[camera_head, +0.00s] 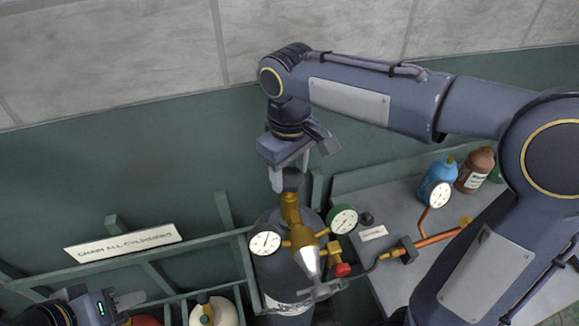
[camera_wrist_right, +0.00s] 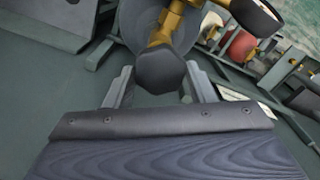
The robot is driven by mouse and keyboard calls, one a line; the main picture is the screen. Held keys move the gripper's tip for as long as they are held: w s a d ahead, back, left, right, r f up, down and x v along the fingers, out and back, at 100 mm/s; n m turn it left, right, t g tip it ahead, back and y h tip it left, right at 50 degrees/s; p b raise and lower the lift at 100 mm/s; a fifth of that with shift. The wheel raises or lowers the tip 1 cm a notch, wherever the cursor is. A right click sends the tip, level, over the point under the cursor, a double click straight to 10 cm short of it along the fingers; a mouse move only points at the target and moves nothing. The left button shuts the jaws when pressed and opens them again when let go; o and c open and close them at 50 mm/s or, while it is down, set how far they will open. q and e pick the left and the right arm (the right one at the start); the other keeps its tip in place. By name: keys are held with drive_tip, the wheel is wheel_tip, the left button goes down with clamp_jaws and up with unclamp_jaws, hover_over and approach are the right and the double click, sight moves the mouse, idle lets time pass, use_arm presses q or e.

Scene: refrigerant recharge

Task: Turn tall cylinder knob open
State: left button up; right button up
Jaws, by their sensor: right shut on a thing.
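The tall grey cylinder (camera_head: 273,278) stands at lower centre in the head view, with a brass valve (camera_head: 290,208) on top. Its dark knob (camera_head: 292,181) sits at the top of the valve. My right gripper (camera_head: 290,176) comes down from above and is shut on the knob. In the right wrist view the dark faceted knob (camera_wrist_right: 162,71) lies between the two fingers of the right gripper (camera_wrist_right: 160,85). My left gripper (camera_head: 128,301) is at the lower left, partly cut off by the frame edge, away from the knob; its jaw state is unclear.
A white gauge (camera_head: 265,240) and a green gauge (camera_head: 343,219) flank the valve. A rack (camera_head: 190,250) with a sign (camera_head: 124,242) surrounds the cylinder. A grey bench (camera_head: 385,207) at right holds bottles, copper pipe and another gauge (camera_head: 439,194).

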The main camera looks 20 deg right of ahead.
sight(290, 176)
drive_tip(key=shift+n, duration=1.2)
drive_tip(key=o, duration=1)
drive_tip(key=shift+r+b, duration=0.3)
drive_tip(key=shift+r, duration=3.6)
